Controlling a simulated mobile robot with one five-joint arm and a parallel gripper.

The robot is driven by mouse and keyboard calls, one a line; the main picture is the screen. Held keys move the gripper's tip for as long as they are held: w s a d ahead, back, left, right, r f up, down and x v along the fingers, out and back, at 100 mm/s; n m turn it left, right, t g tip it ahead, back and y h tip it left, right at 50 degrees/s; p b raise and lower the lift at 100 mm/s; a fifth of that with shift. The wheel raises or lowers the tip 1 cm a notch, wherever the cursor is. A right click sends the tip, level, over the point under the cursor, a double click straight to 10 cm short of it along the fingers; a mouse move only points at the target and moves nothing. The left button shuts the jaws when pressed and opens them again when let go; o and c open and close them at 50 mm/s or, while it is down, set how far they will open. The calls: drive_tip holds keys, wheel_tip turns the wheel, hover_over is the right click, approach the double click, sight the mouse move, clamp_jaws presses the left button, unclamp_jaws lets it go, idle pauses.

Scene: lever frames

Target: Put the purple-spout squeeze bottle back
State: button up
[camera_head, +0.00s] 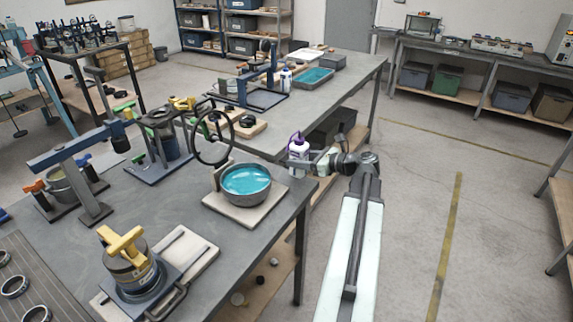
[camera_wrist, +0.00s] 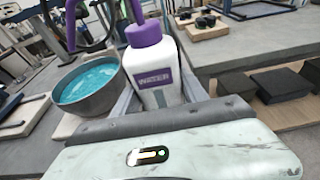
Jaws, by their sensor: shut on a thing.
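The purple-spout squeeze bottle (camera_head: 298,152) is white with a purple label and a purple cap and spout. My gripper (camera_head: 312,160) is shut on it at the right edge of the near table, beside a pot of blue liquid (camera_head: 246,183). In the wrist view the bottle (camera_wrist: 150,68) stands between the jaws, roughly upright, with its label reading WATER. Its lower part is hidden behind my gripper's body. I cannot tell whether its base touches the table. In the wrist view the pot (camera_wrist: 88,85) is just left of the bottle.
The near table (camera_head: 180,205) holds a black ring handwheel (camera_head: 212,137), a yellow-handled valve (camera_head: 123,248) and lever rigs. The far table (camera_head: 335,85) carries a blue tray (camera_head: 314,77) and another white bottle (camera_head: 286,79). Open floor (camera_head: 420,180) lies to the right.

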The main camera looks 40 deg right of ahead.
drive_tip(key=shift+w, duration=0.2)
wheel_tip(320, 180, down, 4)
drive_tip(key=b, duration=0.4)
drive_tip(key=shift+d+r, duration=0.1)
drive_tip(key=shift+w+a+r, duration=0.1)
drive_tip(key=shift+a+r, duration=0.1)
drive_tip(key=shift+r, duration=0.05)
drive_tip(key=shift+f, duration=0.1)
drive_tip(key=o, duration=1)
drive_tip(key=shift+r+p, duration=0.2)
drive_tip(key=shift+p, duration=0.2)
drive_tip(key=p+v, duration=0.2)
drive_tip(key=v, duration=1)
drive_tip(key=shift+d+f+p, duration=0.1)
drive_tip(key=shift+f+p, duration=0.05)
drive_tip(key=shift+p, duration=0.25)
